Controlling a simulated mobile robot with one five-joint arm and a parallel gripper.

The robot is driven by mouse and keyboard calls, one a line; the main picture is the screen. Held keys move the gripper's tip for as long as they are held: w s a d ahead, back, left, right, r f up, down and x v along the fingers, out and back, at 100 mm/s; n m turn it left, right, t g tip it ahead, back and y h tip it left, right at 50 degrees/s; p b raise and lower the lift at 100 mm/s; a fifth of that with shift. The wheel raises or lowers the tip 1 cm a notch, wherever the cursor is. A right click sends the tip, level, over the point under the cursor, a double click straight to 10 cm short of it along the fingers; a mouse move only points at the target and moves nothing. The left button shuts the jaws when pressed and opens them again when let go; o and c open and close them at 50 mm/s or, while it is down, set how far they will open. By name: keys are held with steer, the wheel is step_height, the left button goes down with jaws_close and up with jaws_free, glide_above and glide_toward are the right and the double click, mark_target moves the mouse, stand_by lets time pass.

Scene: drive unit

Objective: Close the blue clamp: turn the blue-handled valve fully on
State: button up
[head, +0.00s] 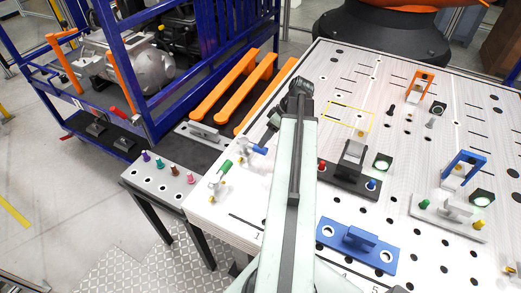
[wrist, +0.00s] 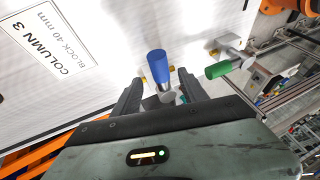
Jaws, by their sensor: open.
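The blue-handled valve (head: 254,149) is at the left edge of the white table in the head view, just left of my arm. In the wrist view its blue handle (wrist: 158,66) lies between my gripper's fingertips (wrist: 160,80), with its silver stem below. My gripper is open, one finger on each side of the handle; I cannot tell whether either touches. In the head view my gripper (head: 273,122) is partly hidden, pointing down near the valve. The blue clamp (head: 465,160) stands on the right of the table.
A green-handled valve (head: 221,171) is close to the blue one; its handle (wrist: 219,69) is right of my gripper in the wrist view. An orange clamp (head: 421,82) stands far back. A blue plate (head: 357,246) lies near the front. A peg rack (head: 165,180) is to the left.

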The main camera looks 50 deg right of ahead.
mark_target(252, 146)
steer(key=b+x, duration=0.3)
steer(key=x, duration=0.2)
steer(key=shift+r, duration=0.1)
jaws_close()
stand_by(1.2)
